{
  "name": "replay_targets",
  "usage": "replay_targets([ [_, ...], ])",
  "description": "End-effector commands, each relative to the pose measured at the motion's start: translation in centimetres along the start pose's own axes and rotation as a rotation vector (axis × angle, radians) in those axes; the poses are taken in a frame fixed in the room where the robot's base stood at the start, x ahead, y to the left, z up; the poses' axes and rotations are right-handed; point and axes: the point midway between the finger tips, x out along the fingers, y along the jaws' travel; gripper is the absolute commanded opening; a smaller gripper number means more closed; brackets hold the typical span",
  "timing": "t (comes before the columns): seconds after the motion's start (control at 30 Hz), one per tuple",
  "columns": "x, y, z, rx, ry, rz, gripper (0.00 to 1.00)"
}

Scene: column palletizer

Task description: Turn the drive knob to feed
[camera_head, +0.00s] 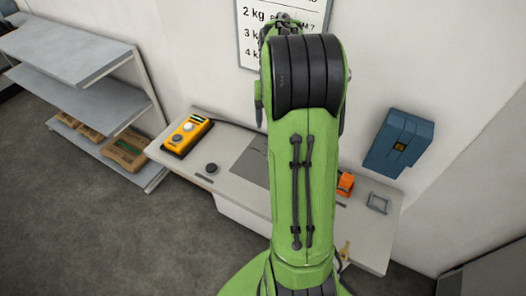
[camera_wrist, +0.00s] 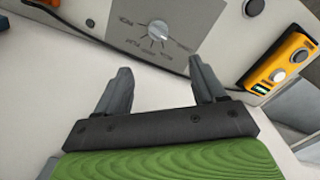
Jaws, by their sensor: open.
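The drive knob (camera_wrist: 158,30) is a small light round knob on a grey panel (camera_wrist: 185,12) in the wrist view, with short labels printed around it. The labels are tilted and too small to read surely, and I cannot tell which one the knob points at. My gripper (camera_wrist: 160,66) is open and empty, its two dark fingers apart. The knob lies beyond the fingertips, roughly centred between them, and nothing touches it. In the head view my green arm covers the middle of the bench, and I cannot see the knob or the gripper there.
A yellow device (camera_head: 187,133) with a display stands on the left end of the bench (camera_head: 235,185); it also shows in the wrist view (camera_wrist: 284,70). A dark round button (camera_head: 211,168) sits beside it. A blue box (camera_head: 397,143) is on the wall. Shelves (camera_head: 75,60) stand left.

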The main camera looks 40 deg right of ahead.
Motion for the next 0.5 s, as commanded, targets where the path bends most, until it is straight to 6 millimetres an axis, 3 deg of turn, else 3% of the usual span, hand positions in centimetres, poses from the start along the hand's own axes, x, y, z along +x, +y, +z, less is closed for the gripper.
replay_targets([
  [0.5,12.0,-0.1,0.2,-0.003,-0.004,0.000,0.69],
])
